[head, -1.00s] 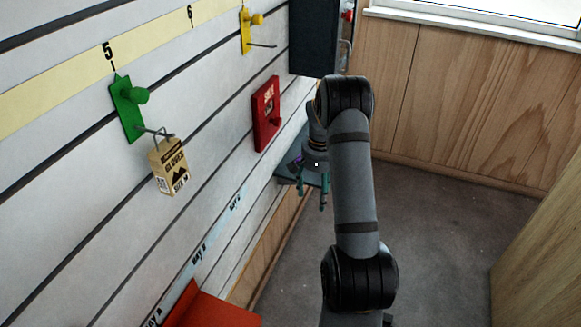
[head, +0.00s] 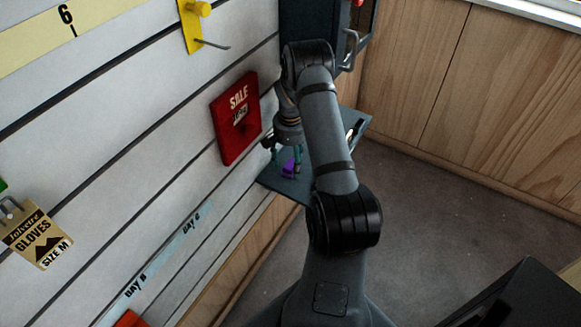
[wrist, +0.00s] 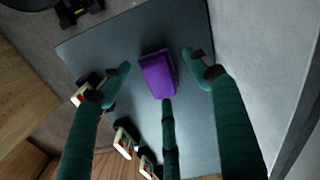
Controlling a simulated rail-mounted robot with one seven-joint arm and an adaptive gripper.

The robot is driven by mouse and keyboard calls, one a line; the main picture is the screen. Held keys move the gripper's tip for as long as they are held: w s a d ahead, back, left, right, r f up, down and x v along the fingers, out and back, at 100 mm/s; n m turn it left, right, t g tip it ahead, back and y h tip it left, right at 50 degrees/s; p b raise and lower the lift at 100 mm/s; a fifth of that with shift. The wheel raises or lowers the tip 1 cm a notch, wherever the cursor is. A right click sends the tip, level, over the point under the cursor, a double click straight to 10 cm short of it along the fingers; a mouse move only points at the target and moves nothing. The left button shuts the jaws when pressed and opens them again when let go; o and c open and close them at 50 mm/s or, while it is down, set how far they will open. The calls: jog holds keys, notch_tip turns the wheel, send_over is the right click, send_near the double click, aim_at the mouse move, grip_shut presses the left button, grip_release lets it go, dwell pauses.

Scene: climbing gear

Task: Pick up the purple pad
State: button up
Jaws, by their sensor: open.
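The purple pad (wrist: 159,75) lies on a dark grey-blue shelf (wrist: 110,44). In the wrist view it sits ahead of and between the fingers of my gripper (wrist: 161,84), with clear space on both sides. The green fingers are spread open and hold nothing. In the head view a bit of the purple pad (head: 289,167) shows under my gripper (head: 284,158); the arm and fingers hide part of the shelf there.
Several small pale-and-dark items (wrist: 125,142) stand along one side of the shelf. The slatted wall (head: 190,150) with a red sale sign (head: 236,117) runs close beside my arm. A dark cabinet (head: 312,25) stands above the shelf.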

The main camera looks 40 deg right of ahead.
aim_at(291, 164)
jog(key=shift+f, duration=0.5)
jog(key=shift+c, duration=0.7)
jog(key=c, duration=1.1)
jog(key=shift+r, duration=0.15)
jog(key=shift+d+r, duration=0.1)
jog(key=shift+r, duration=0.55)
notch_tip(291, 164, up, 3)
jog(key=shift+s+f, duration=0.1)
jog(key=shift+s, duration=0.05)
jog(key=s+r, duration=0.2)
jog(key=s, duration=0.1)
jog(key=s+r+b, duration=0.1)
jog(key=s+r, duration=0.1)
jog(key=s, duration=0.2)
jog(key=s+r, duration=0.2)
jog(key=s, duration=0.2)
jog(key=shift+s+d+r, duration=0.1)
jog(key=shift+s+r, duration=0.15)
jog(key=shift+r, duration=0.1)
